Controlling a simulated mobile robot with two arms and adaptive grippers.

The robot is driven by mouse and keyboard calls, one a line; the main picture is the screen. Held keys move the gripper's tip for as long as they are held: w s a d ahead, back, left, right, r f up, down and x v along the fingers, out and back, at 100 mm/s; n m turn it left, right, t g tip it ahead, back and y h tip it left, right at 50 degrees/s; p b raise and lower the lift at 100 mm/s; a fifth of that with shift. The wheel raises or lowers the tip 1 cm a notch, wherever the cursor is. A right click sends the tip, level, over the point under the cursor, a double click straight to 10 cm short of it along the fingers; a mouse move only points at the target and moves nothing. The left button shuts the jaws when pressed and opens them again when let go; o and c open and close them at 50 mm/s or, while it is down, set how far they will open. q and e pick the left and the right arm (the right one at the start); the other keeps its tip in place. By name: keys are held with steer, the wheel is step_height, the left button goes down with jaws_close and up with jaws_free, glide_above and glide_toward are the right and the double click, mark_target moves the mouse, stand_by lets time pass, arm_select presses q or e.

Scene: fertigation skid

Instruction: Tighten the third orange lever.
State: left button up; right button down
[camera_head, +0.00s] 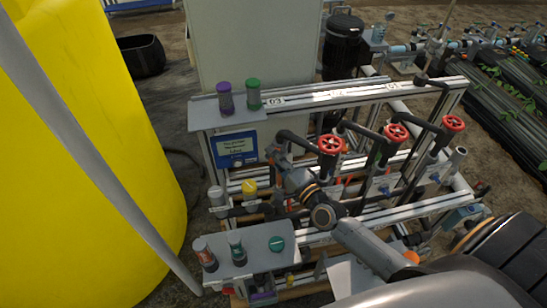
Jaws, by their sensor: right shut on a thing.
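My right arm comes in from the lower right, and my right gripper (280,153) is at the skid's left part, left of the nearest red handwheel (330,144). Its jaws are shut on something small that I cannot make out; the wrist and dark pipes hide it. Two more red handwheels (396,131) (453,123) stand in a row to the right. An orange part (411,257) shows low on the skid beside my arm; I cannot tell whether it is a lever. No orange lever shows clearly. My left gripper is not in view.
A big yellow tank (80,170) fills the left, with a slanting grey pole (100,165) before it. Purple (225,97) and green (253,94) capped cylinders stand on the upper plate (205,114). A lower grey plate (258,241) holds more small parts. Plant rows lie at right.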

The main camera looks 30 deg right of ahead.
steer(key=c, duration=1.3)
jaws_free()
steer(key=s, duration=0.4)
steer(key=s+d, duration=0.1)
steer(key=s, duration=0.3)
steer(key=s+d, duration=0.1)
steer(key=s, duration=0.3)
steer(key=shift+w, duration=0.1)
